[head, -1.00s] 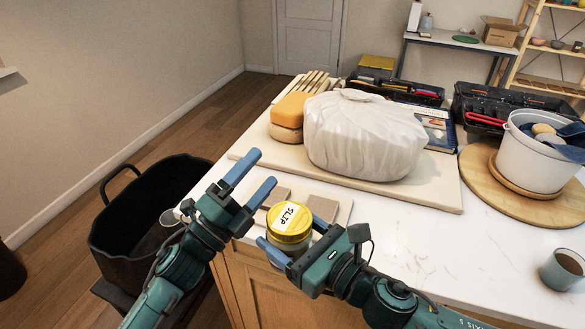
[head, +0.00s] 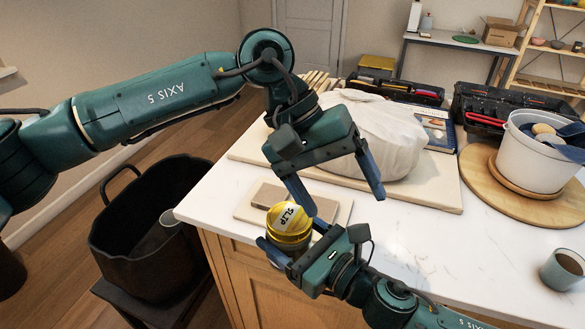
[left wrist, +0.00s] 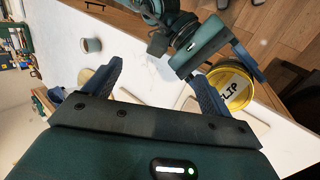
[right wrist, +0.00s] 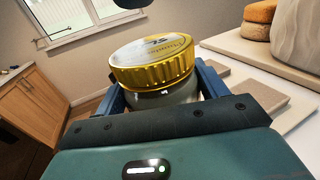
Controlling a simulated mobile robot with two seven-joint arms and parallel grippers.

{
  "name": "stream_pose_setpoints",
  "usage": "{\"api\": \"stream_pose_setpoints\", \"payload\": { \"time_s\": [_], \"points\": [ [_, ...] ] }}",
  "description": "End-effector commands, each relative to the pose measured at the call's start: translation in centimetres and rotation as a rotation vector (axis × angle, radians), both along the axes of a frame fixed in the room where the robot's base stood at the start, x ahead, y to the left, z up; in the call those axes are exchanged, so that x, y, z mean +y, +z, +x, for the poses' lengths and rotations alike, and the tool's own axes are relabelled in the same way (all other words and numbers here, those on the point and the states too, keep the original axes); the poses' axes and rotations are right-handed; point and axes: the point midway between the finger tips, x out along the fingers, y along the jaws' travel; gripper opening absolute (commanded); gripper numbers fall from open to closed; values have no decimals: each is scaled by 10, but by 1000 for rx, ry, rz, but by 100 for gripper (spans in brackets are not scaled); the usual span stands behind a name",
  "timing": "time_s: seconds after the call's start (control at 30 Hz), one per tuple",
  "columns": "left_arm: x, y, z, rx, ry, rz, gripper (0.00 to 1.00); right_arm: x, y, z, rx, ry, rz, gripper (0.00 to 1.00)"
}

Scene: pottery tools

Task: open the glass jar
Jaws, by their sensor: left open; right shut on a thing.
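The glass jar (head: 290,247) has a yellow lid (head: 283,236) labelled SLIP and stands upright near the counter's front edge. My right gripper (head: 290,233) is shut on the jar's body, its fingers on either side below the lid. The right wrist view shows the lid (right wrist: 150,68) on the jar, above the fingers. My left gripper (head: 342,198) is open and empty, pointing down, above and to the right of the lid. One left finger is close to the lid's right side in the head view; I cannot tell if they touch. The left wrist view shows the lid (left wrist: 236,88) outside the fingers.
Flat tiles (head: 262,195) lie behind the jar. A wrapped white bundle (head: 385,135) sits on a board (head: 440,195) beyond. A white bucket (head: 530,155) and a cup (head: 562,270) are to the right. A black bin (head: 130,250) stands left of the counter.

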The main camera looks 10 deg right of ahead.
Motion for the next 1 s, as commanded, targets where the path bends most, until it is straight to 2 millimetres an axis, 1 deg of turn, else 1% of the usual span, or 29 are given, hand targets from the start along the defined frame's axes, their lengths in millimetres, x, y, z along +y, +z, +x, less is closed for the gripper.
{"api": "stream_pose_setpoints", "payload": {
  "time_s": [0.03, 0.1, 0.2, 0.3, 0.4, 0.47, 0.57, 0.8, 1.0],
  "points": [
    [8, 1, 5, -106, -85, 68, 84, 0, 3, 0, -7, 1, 3, 8],
    [21, 0, 13, -221, -194, 160, 84, 0, 3, 0, -7, 1, 3, 8],
    [37, 4, 24, -336, -317, 270, 84, 0, 3, 0, -7, 1, 3, 8],
    [48, 7, 32, -401, -395, 347, 84, 0, 3, 0, -7, 1, 3, 8],
    [54, 8, 36, -429, -436, 386, 84, 0, 3, 0, -7, 1, 3, 8],
    [56, 5, 37, -435, -445, 396, 84, 0, 3, 0, -7, 1, 3, 8],
    [56, -6, 37, -435, -449, 398, 84, 0, 3, 0, -7, 1, 3, 8],
    [56, -44, 36, -433, -447, 394, 84, 0, 3, 0, -7, 1, 3, 8],
    [56, -65, 37, -433, -446, 394, 84, 0, 3, 0, -7, 1, 3, 8]
  ]
}}
